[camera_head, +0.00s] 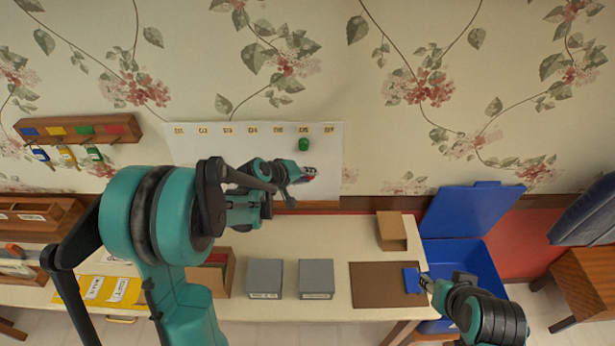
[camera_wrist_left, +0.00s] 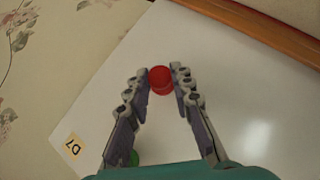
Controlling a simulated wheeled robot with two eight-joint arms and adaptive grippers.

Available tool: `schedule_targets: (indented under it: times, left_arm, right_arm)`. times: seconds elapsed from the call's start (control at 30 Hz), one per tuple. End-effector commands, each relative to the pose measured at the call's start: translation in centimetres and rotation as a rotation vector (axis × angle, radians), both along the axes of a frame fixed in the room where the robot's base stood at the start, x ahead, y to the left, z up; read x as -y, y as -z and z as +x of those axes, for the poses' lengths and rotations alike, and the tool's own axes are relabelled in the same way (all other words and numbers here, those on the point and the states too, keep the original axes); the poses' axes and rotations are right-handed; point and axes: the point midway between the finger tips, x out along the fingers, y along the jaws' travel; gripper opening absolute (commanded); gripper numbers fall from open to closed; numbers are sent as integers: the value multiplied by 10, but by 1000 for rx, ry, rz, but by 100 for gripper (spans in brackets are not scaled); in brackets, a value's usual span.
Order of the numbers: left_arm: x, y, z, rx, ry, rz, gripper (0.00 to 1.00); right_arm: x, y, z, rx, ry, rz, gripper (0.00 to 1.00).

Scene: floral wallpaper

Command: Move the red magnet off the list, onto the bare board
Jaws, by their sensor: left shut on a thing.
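The red magnet (camera_wrist_left: 160,80) is between the fingertips of my left gripper (camera_wrist_left: 161,84) in the left wrist view. The gripper is shut on it, over plain white board (camera_wrist_left: 245,110); I cannot tell whether the magnet touches the surface. In the head view the left gripper (camera_head: 303,174) is at the lower right of the white board (camera_head: 325,155). The list is not visible; my left arm covers part of the board. My right gripper (camera_head: 427,284) is low at the right, beside a small blue piece; its fingers are too small to read.
A green magnet (camera_head: 303,144) sits on the board under the row of labels. Below are a table (camera_head: 340,240) with grey boxes (camera_head: 315,278), a brown mat (camera_head: 375,285) and a cardboard box (camera_head: 391,231). A blue open bin (camera_head: 475,215) stands right. A key rack (camera_head: 78,130) hangs left.

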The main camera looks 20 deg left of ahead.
Motion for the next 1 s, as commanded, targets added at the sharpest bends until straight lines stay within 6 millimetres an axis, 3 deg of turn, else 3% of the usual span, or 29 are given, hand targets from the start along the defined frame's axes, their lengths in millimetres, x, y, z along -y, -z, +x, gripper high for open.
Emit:
schedule_targets:
  times: [0.37,0.4,0.5,0.7,0.8,1.0]
  left_arm:
    - [0,0,0,1,-1,1,3]
    - [0,0,1,1,-1,1,25]
    - [0,0,0,1,-1,1,47]
    - [0,0,0,1,-1,0,47]
    - [0,0,0,1,-1,0,68]
    - [0,0,0,1,-1,0,71]
  right_arm:
    - [0,0,0,0,0,0,40]
    - [0,0,0,0,0,0,40]
    - [0,0,0,0,0,0,40]
    - [0,0,0,0,0,0,40]
    - [0,0,0,0,0,0,40]
    - [0,0,0,0,0,0,40]
